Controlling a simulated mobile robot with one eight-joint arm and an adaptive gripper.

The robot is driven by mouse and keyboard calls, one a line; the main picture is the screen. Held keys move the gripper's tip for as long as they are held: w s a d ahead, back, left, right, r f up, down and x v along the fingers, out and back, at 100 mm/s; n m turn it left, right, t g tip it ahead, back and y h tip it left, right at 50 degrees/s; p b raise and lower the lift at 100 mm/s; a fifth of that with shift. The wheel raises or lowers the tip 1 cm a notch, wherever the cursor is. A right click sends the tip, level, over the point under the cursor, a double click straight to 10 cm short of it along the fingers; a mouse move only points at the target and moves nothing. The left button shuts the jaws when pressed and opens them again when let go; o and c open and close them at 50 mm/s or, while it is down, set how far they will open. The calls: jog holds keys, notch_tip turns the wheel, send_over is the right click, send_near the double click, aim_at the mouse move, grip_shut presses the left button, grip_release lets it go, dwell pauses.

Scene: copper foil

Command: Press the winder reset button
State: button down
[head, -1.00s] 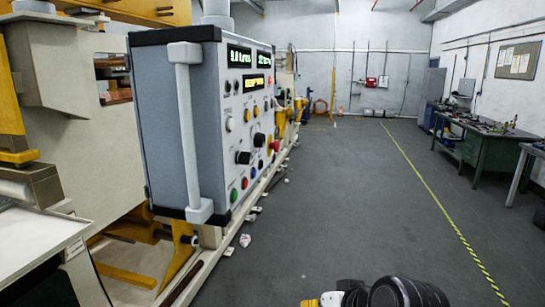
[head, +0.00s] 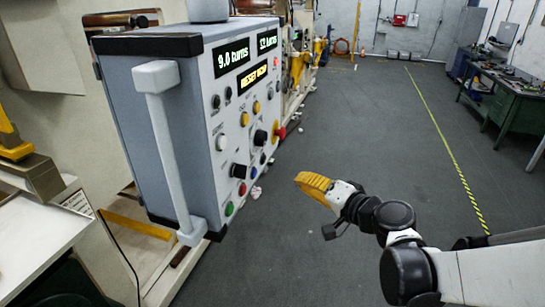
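The winder control panel (head: 222,130) is a grey box with a light face, seen at an angle on the left. Its displays are lit; one reads about 9.0 turns (head: 231,57). Its face carries black knobs, yellow buttons, a red emergency stop on yellow (head: 279,132), and green (head: 229,209), red and blue buttons low down. The labels are too small to read, so I cannot tell which button is reset. My gripper (head: 314,184), with a yellow end piece, is to the right of the panel, apart from it. Its fingers are not clear enough to show whether it is open.
A white vertical handle (head: 166,150) stands out from the panel's near side. Winder machinery lies behind and left of it. A green workbench (head: 500,95) stands at the right. The grey floor (head: 365,120) with its yellow line (head: 440,130) is clear.

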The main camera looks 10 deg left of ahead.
aim_at(254, 173)
jog(key=shift+s+a, duration=0.1)
jog(key=shift+s, duration=0.05)
jog(key=w+a, duration=0.1)
jog(key=a, duration=0.7)
jog(key=shift+w+a, duration=0.15)
jog(key=shift+a, duration=0.2)
dwell(1.4)
jog(key=shift+a, duration=0.4)
jog(key=shift+w+a+b, duration=0.15)
jog(key=shift+a+b, duration=0.15)
jog(key=shift+a, duration=0.2)
dwell(0.6)
jog(key=shift+d, duration=0.9)
